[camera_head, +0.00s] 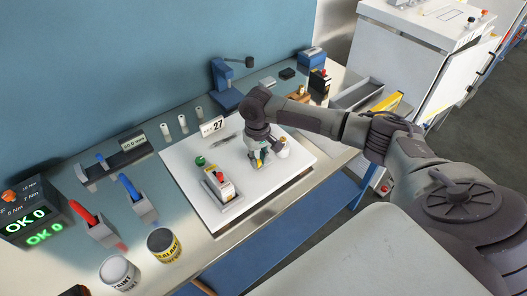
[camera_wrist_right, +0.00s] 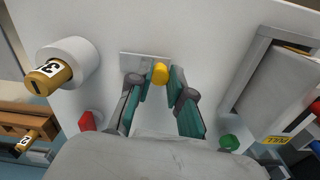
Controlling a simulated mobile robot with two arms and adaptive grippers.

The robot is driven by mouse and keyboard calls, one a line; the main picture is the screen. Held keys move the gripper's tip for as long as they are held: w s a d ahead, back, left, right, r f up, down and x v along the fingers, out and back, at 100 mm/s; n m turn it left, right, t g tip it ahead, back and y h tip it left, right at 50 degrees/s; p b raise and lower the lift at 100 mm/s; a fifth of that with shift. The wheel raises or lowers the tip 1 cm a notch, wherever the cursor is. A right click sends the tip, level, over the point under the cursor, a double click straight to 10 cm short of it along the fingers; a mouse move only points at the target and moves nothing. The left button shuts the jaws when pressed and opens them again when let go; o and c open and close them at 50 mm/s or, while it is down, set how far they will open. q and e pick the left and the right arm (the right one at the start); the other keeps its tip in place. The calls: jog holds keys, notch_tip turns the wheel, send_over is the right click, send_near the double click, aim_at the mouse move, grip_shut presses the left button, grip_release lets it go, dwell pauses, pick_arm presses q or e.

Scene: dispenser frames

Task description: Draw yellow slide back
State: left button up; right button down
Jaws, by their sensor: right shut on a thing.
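A yellow knob (camera_wrist_right: 160,73), which looks like the handle of the yellow slide, stands out from a grey plate (camera_wrist_right: 133,60) on the white board (camera_wrist_right: 205,25). My right gripper (camera_wrist_right: 159,80) is shut on the yellow knob, with a green-padded finger on each side of it. In the head view my right gripper (camera_head: 259,161) points down onto the white board (camera_head: 195,200), and its fingers are small there. The gripper and arm hide most of the slide in that view. My left gripper is not in view.
A white cylinder with a brass end (camera_wrist_right: 68,62) stands beside the gripper. A grey holder with a yellow PULL label (camera_wrist_right: 277,139) and a green knob (camera_wrist_right: 228,142) are on the other side. Red (camera_head: 86,217) and blue (camera_head: 131,188) handles stand left of the board.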

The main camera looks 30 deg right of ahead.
jog(key=shift+a, duration=0.25)
jog(key=c, duration=1)
grip_release()
jog(key=shift+a, duration=0.1)
jog(key=shift+c, duration=0.2)
jog(key=shift+r, duration=0.25)
notch_tip(320, 180, up, 12)
jog(key=shift+f, duration=0.25)
